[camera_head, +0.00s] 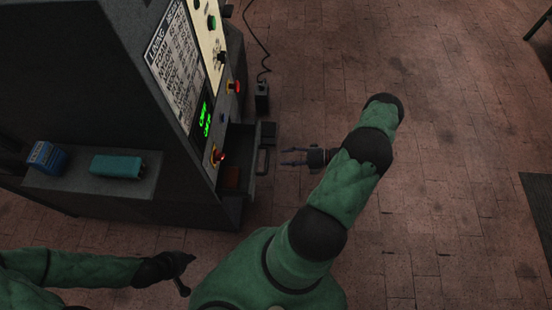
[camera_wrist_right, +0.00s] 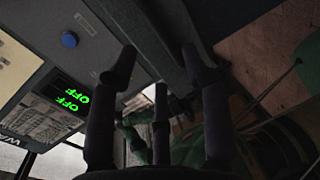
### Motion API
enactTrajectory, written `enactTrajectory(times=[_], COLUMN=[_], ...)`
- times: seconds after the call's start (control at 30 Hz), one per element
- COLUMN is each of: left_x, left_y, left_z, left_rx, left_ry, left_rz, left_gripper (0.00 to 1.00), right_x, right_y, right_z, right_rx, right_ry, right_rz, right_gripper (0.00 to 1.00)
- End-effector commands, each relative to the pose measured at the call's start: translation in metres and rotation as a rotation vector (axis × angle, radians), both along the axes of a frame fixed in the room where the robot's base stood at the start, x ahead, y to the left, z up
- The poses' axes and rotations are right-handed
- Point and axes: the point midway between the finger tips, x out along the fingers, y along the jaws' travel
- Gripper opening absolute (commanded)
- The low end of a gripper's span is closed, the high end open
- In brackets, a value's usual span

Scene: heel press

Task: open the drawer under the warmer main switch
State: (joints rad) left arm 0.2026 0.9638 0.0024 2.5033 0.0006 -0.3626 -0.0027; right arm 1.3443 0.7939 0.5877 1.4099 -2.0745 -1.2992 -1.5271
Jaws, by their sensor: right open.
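The warmer (camera_head: 150,100) is a dark cabinet with a control panel on its right face. A red knob on a yellow base (camera_head: 217,155), perhaps the main switch, sits low on the panel. Below it a dark drawer (camera_head: 240,150) stands out from the cabinet, with a handle (camera_head: 262,160) on its front. A reddish-brown patch (camera_head: 231,178) shows inside. My right gripper (camera_head: 293,157) is open and empty, right of the handle and apart from it. Its spread fingers show in the right wrist view (camera_wrist_right: 160,75). My left gripper (camera_head: 184,272) is low left, away from the drawer; its jaws are unclear.
A green display (camera_head: 204,118) reads OFF twice. Another red button (camera_head: 233,87) sits higher on the panel. A ledge (camera_head: 85,190) carries a teal block (camera_head: 116,166) and a blue box (camera_head: 46,156). A black plug box with a cable (camera_head: 262,98) lies behind the drawer.

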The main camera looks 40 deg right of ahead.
Motion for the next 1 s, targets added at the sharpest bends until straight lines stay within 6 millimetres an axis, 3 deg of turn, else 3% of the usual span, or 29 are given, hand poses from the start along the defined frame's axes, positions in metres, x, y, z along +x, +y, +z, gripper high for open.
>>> enactTrajectory(times=[0.3,1.0], left_x=[0.0,0.0], left_y=[0.0,0.0], left_z=[0.0,0.005], left_rx=[0.0,0.0], left_ry=[0.0,0.0], left_rz=[0.0,0.0], left_gripper=[0.0,0.0], right_x=[-0.022,-0.022], right_y=[-0.018,-0.019], right_z=[0.006,0.01], right_rx=[-0.001,-0.001], right_ry=[0.001,0.001], right_rz=[-0.001,0.0], right_gripper=[0.48,0.48])
